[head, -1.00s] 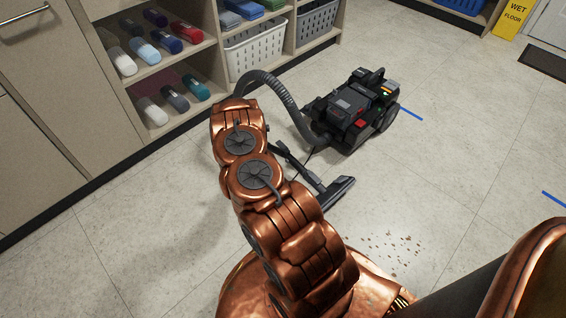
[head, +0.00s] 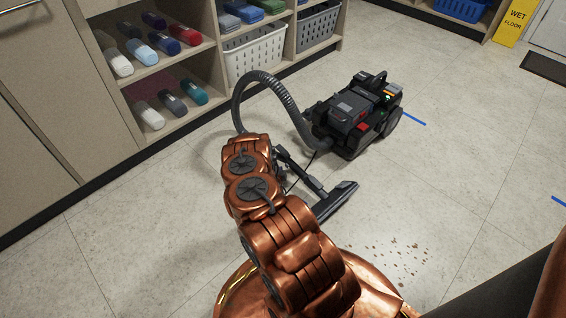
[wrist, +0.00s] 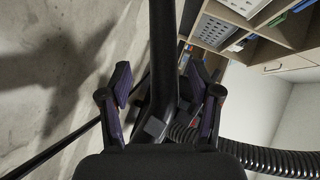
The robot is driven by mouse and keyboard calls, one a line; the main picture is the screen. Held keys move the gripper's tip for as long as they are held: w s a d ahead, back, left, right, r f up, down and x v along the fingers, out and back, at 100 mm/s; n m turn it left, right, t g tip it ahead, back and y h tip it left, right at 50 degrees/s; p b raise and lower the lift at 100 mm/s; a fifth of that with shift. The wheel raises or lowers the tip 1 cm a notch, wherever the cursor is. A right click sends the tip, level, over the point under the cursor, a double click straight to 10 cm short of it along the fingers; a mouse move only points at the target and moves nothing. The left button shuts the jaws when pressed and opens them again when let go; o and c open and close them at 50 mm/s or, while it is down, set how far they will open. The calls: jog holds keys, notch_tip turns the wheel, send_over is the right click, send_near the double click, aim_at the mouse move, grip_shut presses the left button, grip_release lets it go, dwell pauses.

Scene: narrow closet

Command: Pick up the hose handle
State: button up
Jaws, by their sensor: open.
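In the wrist view, a dark straight tube that looks like the hose handle (wrist: 163,50) runs between the fingers of my gripper (wrist: 160,88). The fingers are open, one on each side of the tube, with visible gaps. The ribbed hose (wrist: 265,157) curves off to the lower right there. In the head view, the hose (head: 272,84) arches from the black vacuum cleaner (head: 352,113) down behind my copper arm. My gripper and the handle are hidden behind the arm in that view. The floor nozzle (head: 335,201) lies on the floor right of the arm.
Shelves with rolled towels (head: 165,43) and a white basket (head: 255,58) stand at the back left. Scattered debris (head: 395,258) lies on the floor at lower right. A yellow wet-floor sign (head: 515,22) stands at the far right. Open floor lies left and right.

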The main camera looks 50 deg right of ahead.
jog(key=b+x, duration=0.2)
jog(key=x, duration=0.2)
jog(key=shift+w+d+r, duration=0.1)
jog(key=shift+d+r, duration=0.05)
jog(key=shift+d, duration=0.05)
grip_shut()
dwell(0.3)
